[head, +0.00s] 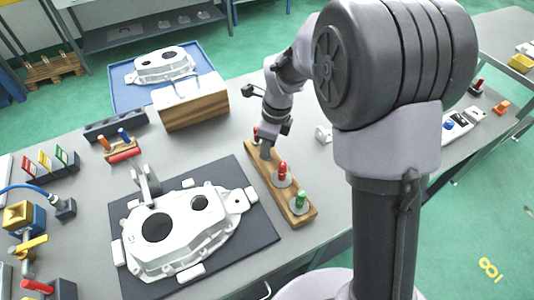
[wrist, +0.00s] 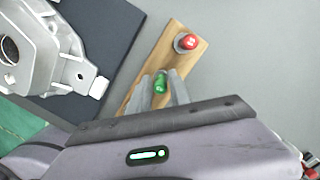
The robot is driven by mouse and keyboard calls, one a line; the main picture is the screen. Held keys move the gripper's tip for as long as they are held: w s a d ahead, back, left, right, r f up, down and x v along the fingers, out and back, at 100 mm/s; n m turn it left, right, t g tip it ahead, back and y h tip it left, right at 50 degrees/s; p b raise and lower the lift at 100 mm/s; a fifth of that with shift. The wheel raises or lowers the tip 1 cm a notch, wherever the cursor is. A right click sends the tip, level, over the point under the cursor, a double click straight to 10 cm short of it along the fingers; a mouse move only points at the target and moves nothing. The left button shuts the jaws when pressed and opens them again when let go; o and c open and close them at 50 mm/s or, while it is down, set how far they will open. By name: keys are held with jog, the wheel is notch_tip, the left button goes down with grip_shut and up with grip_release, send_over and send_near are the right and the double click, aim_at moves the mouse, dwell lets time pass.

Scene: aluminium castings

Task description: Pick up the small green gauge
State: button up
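The small green gauge (wrist: 160,84) stands upright in a wooden block (wrist: 196,54) in the wrist view. My gripper (wrist: 160,78) points down at the block, with one finger on each side of this gauge. The fingers look open, with narrow gaps beside the green handle; contact is hard to tell. In the head view my gripper (head: 265,152) is at the far part of the block (head: 268,188) and hides this gauge.
A red gauge (wrist: 186,42) stands close beyond it. Another red gauge (head: 282,172) and a larger green gauge (head: 300,202) stand nearer in the block. A large casting (head: 185,235) lies on a dark mat (head: 262,232) to the left.

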grip_shut()
jog(key=shift+r, duration=0.2)
notch_tip(320, 180, up, 4)
jog(key=p, duration=0.2)
jog(key=shift+f+p, duration=0.1)
jog(key=shift+p, duration=0.2)
jog(key=s+a+r+p, duration=0.1)
jog(key=s+a+p, duration=0.15)
jog(key=s, duration=1.35)
jog(key=s+a+r+n+g+p, duration=0.2)
jog(key=s+a+r+n+p, duration=0.1)
jog(key=a+r+n+p, duration=0.6)
jog(key=a+n+p, duration=0.3)
jog(key=p, duration=0.1)
